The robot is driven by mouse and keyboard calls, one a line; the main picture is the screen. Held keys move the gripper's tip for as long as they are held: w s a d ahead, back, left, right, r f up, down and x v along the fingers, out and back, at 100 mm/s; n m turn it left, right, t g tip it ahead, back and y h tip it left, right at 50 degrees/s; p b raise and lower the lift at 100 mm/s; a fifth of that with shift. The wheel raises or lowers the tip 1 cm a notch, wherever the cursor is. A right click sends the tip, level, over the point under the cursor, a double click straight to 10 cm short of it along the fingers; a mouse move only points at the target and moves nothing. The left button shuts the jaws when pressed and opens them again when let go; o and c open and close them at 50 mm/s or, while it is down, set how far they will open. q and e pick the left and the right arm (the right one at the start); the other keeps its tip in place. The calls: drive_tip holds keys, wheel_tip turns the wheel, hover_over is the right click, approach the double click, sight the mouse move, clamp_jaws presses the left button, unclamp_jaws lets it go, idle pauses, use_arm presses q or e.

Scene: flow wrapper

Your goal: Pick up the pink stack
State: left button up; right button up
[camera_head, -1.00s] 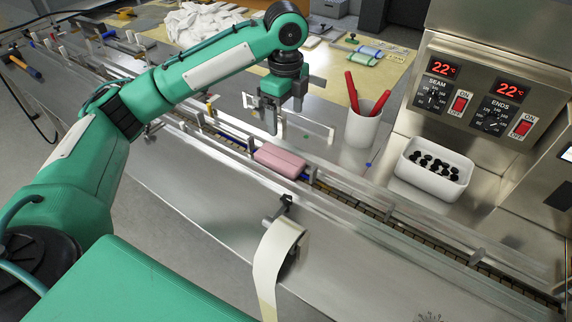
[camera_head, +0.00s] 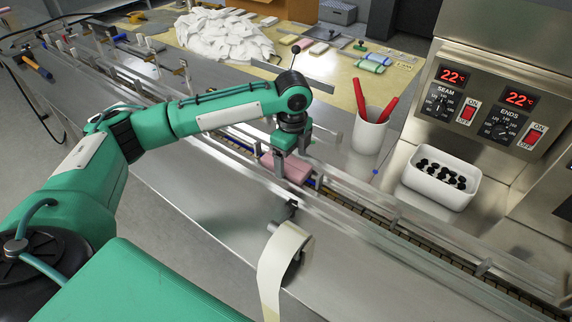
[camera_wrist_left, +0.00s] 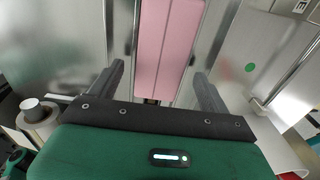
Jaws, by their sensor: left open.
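The pink stack (camera_head: 287,168) lies in the conveyor channel, between its metal side rails, in the middle of the head view. My left gripper (camera_head: 292,166) is directly over it, pointing down, with its fingers partly hiding it. In the left wrist view the pink stack (camera_wrist_left: 164,45) runs lengthwise up the middle, with a seam line along it. The two open fingers of my left gripper (camera_wrist_left: 160,85) stand on either side of it, with gaps between fingers and stack. My right gripper does not show.
The conveyor rails (camera_head: 400,222) run close along both sides. A white cup with red pens (camera_head: 369,130) and a white bin of black pieces (camera_head: 440,178) stand behind, at right. A paper roll (camera_head: 285,255) hangs at the front edge. A control panel (camera_head: 490,105) stands at right.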

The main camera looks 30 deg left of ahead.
use_arm(q)
drive_tip(key=shift+f, duration=0.55)
drive_tip(key=c, duration=1.1)
drive_tip(key=shift+o, duration=0.2)
drive_tip(key=shift+r, duration=0.15)
